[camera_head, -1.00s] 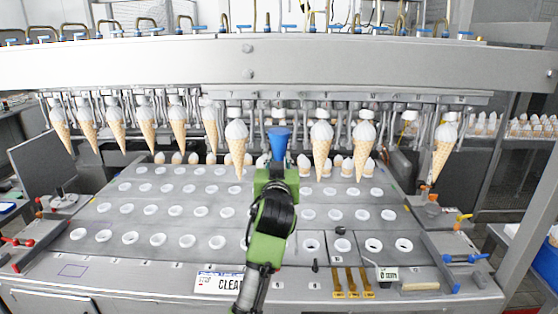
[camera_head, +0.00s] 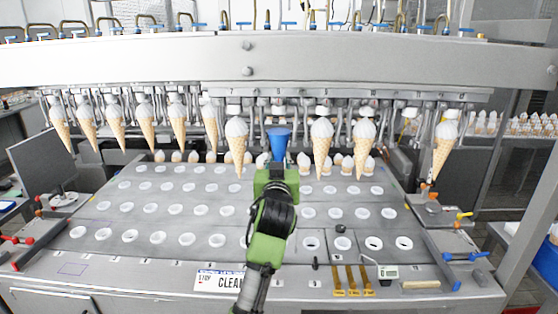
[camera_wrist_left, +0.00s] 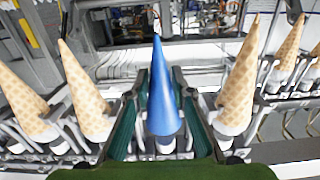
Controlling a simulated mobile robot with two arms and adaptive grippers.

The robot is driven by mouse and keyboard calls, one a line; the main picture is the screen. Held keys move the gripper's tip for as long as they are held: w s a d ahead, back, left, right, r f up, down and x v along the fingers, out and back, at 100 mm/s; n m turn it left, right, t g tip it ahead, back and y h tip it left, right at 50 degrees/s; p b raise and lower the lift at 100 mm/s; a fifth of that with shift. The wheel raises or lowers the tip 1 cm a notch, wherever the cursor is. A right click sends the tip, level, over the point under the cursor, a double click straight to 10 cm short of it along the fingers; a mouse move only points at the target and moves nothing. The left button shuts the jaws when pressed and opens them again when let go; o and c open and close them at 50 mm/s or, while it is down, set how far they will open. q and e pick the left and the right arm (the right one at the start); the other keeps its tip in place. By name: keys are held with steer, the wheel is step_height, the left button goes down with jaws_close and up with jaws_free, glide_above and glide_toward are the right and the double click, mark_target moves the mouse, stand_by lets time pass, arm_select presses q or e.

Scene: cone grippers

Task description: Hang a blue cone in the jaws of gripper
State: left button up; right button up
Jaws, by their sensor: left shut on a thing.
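The blue cone (camera_head: 278,142) is upright, wide end up, in the row of hanging cones under the machine's beam. My left gripper (camera_head: 277,166) is shut on it from the front, in the space between two waffle cones. In the left wrist view the blue cone (camera_wrist_left: 163,100) stands between the two green fingers of my left gripper (camera_wrist_left: 160,125). My right gripper is not in view.
Waffle cones with white tops hang close on both sides, at left (camera_head: 237,145) and right (camera_head: 321,145). Below lies a grey plate with rows of white-rimmed holes (camera_head: 176,211). The overhead beam (camera_head: 380,65) spans the machine. A monitor (camera_head: 43,165) stands at the left.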

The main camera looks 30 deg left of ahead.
arm_select(q)
steer(key=shift+f, duration=0.2)
stand_by(0.4)
steer(key=o, duration=1.3)
steer(key=shift+p+v, duration=0.55)
steer(key=shift+v, duration=3.95)
steer(key=shift+f, duration=0.1)
